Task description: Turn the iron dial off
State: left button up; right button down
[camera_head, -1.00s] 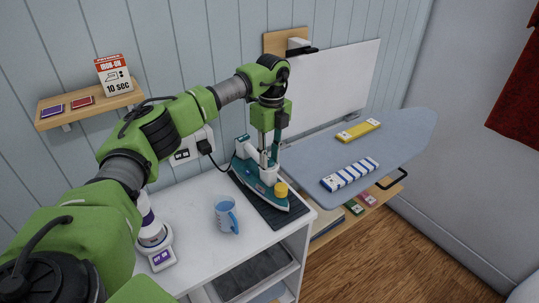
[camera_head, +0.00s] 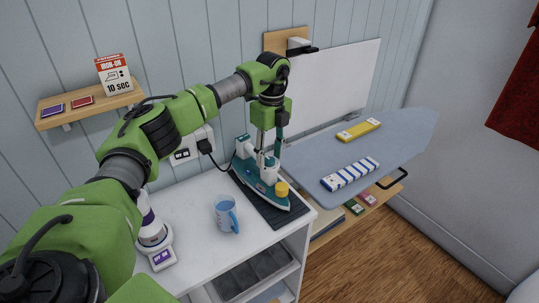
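The teal and white iron (camera_head: 262,182) rests on a dark mat (camera_head: 291,213) on the white cabinet top. A yellow dial (camera_head: 281,189) sits on the iron near its front end. My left gripper (camera_head: 265,155) points down over the rear and middle of the iron, behind the dial. Its fingers overlap the iron's white parts, so I cannot tell whether they are apart or touching it. My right gripper is not in view.
A blue-grey ironing board (camera_head: 405,133) holds folded striped and yellow cloths to the right. The iron's cord runs to a wall outlet (camera_head: 186,152).

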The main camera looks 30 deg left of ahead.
aim_at(271, 159)
pick_arm(q)
notch_tip(271, 159, up, 12)
jog(key=shift+w+f, duration=0.15)
jog(key=shift+w, duration=0.05)
dwell(0.5)
